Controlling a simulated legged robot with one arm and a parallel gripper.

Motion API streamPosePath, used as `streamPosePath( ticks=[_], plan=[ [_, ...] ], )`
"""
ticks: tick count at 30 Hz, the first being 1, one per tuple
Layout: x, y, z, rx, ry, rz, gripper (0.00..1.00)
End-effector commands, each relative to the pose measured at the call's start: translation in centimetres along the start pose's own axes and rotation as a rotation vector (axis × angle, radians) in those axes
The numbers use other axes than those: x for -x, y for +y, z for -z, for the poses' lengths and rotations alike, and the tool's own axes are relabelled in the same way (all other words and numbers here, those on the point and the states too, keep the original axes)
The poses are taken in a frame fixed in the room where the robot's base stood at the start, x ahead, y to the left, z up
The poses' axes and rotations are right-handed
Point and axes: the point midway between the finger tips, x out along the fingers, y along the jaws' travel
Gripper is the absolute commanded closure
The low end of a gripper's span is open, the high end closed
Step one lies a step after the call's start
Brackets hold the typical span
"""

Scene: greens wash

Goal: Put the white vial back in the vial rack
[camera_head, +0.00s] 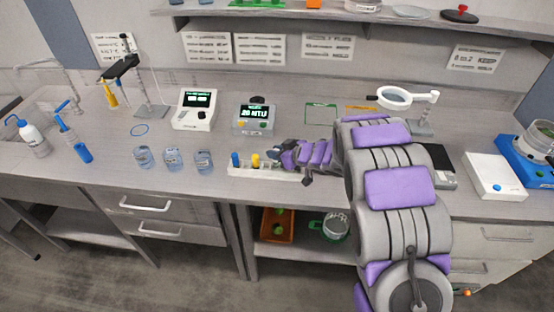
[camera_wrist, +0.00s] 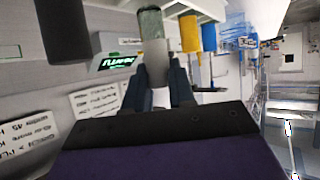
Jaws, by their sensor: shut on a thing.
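My gripper (camera_head: 274,153) is over the vial rack on the bench in the head view. In the wrist view its fingers (camera_wrist: 158,88) are shut on the white vial (camera_wrist: 154,57), gripping its white end. The vial's clear greenish glass body sticks out toward the rack and is not sunk in it. The white vial rack (camera_head: 243,171) holds a blue vial (camera_head: 235,159) and a yellow vial (camera_head: 255,161) on its left part. My gripper hides part of the rack's right side. I cannot tell which hole the vial is over.
Several clear glass jars (camera_head: 173,160) stand left of the rack. A turbidity meter (camera_head: 254,118) with a lit display stands behind it, and another instrument (camera_head: 195,110) further left. A magnifier lamp (camera_head: 397,98) stands at the back right. The bench's front edge is close to the rack.

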Motion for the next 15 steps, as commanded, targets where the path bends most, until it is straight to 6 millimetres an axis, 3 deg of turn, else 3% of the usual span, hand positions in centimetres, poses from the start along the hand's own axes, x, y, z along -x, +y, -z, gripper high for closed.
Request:
streamPosePath(
  ticks=[6, 15],
  plan=[
    [-1.5, 0.0, -2.7, -0.002, 0.000, 0.000, 1.00],
    [-1.4, 0.0, -2.7, 0.000, 0.000, -0.001, 1.00]
  ],
)
